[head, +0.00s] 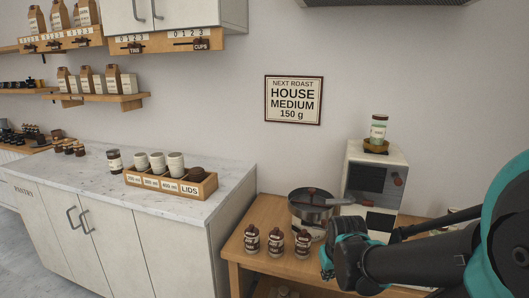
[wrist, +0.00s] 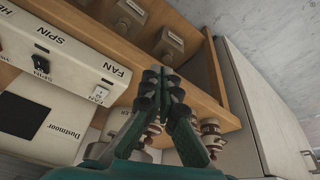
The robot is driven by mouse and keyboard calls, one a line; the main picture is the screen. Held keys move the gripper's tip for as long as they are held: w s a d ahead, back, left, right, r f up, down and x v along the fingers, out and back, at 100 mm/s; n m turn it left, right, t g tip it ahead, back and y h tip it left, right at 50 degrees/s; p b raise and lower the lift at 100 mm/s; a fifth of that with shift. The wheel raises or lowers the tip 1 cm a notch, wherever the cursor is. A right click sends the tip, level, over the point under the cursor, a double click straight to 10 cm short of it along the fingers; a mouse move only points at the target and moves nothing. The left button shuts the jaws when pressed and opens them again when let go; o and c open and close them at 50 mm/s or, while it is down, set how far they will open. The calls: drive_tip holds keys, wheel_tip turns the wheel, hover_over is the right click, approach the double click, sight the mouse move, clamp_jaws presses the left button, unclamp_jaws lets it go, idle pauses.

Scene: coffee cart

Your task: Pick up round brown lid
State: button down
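Dark brown round lids (head: 196,173) sit in the LIDS compartment at the right end of a wooden caddy (head: 172,190) on the marble counter in the head view. I cannot tell how many there are. My gripper (head: 329,262) is far to the right of them, low beside the wooden table. In the wrist view my gripper (wrist: 163,74) has its fingers drawn together at the tips, with nothing visible between them. No lid can be made out in the wrist view.
The caddy also holds several pale cups (head: 159,162). A dark jar (head: 114,161) stands left of it. The wooden table (head: 262,268) holds brown-capped bottles (head: 252,239), a metal pan (head: 311,204) and a white machine (head: 371,180). Clear counter lies in front of the caddy.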

drive_tip(key=c, duration=2.2)
unclamp_jaws()
drive_tip(key=shift+s+f+m, duration=0.3)
drive_tip(key=shift+s+m, duration=0.15)
drive_tip(key=shift+m, duration=0.05)
drive_tip(key=shift+o, duration=1)
drive_tip(key=shift+s+f, duration=0.1)
drive_tip(key=shift+s, duration=0.05)
drive_tip(key=shift+o, duration=1.3)
drive_tip(key=o, duration=0.8)
drive_tip(key=w+r+n, duration=0.2)
drive_tip(key=w, duration=0.1)
drive_tip(key=w+a+r+n+g, duration=0.1)
drive_tip(key=w+r+n, duration=0.2)
drive_tip(key=w, duration=0.1)
drive_tip(key=w+r+n, duration=0.2)
drive_tip(key=w+r, duration=0.1)
drive_tip(key=shift+w+a+n+g, duration=0.15)
drive_tip(key=shift+w+n+g, duration=0.15)
drive_tip(key=shift+w+n, duration=0.1)
wheel_tip(320, 180, up, 10)
drive_tip(key=n+g, duration=0.2)
drive_tip(key=n, duration=0.9)
hover_over(304, 230)
wheel_tip(304, 230, down, 17)
drive_tip(key=shift+f, duration=0.15)
